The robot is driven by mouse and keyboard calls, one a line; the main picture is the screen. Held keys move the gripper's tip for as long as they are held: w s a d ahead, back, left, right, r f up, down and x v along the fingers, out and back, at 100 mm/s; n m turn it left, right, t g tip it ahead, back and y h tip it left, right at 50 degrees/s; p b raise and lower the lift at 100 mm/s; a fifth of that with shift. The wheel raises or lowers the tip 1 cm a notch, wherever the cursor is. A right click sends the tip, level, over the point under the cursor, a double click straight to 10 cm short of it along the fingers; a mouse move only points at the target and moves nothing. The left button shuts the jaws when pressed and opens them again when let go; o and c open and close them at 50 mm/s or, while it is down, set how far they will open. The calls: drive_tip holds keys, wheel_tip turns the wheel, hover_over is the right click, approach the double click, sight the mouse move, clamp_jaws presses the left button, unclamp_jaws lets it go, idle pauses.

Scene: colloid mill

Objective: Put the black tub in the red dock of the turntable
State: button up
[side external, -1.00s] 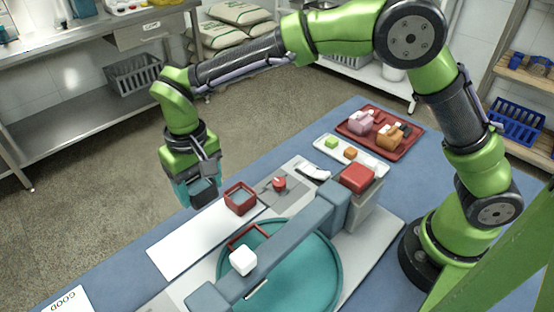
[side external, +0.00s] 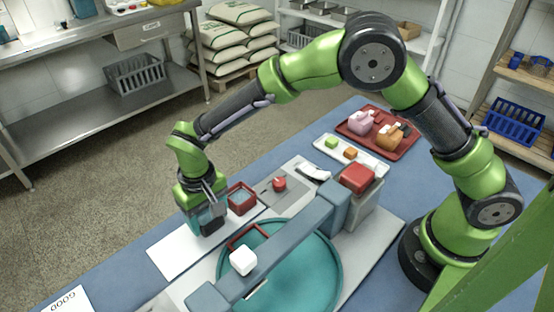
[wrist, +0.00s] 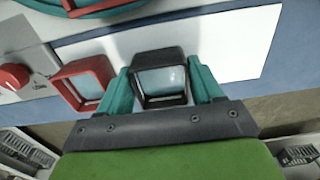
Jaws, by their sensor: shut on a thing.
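The black tub (wrist: 161,79) is a dark square open-topped container with a pale inside. My gripper (wrist: 160,85) is shut on it, with a teal finger on each side in the wrist view. In the side view my gripper (side external: 207,220) is over the white plate, and the tub is mostly hidden by the fingers. I cannot tell whether the tub touches the plate. The turntable (side external: 315,270) is a teal disc under a blue-grey bridge. A red square frame, the red dock (side external: 248,237), shows at the disc's far edge, partly hidden by the bridge.
A red tub (side external: 241,199) stands close beside my gripper. A red knob (side external: 279,184) is beyond it. The bridge (side external: 285,245) with a white cube (side external: 243,261) crosses above the turntable. A red tray (side external: 378,133) lies farther back. The white plate (side external: 180,250) has bare room.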

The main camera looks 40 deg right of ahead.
drive_tip(key=shift+f, duration=0.3)
drive_tip(key=o, duration=1.1)
drive_tip(key=shift+c, duration=0.2)
wheel_tip(320, 180, up, 16)
drive_tip(key=s+d+r+t+y, duration=0.1)
drive_tip(key=d+r, duration=0.5)
drive_tip(key=d, duration=0.1)
drive_tip(key=s+d+r+m+t+y, duration=0.1)
drive_tip(key=s+d+m+t, duration=0.3)
drive_tip(key=s+d, duration=1.2)
drive_tip(key=shift+d+t, duration=0.7)
drive_tip(key=shift+t, duration=0.4)
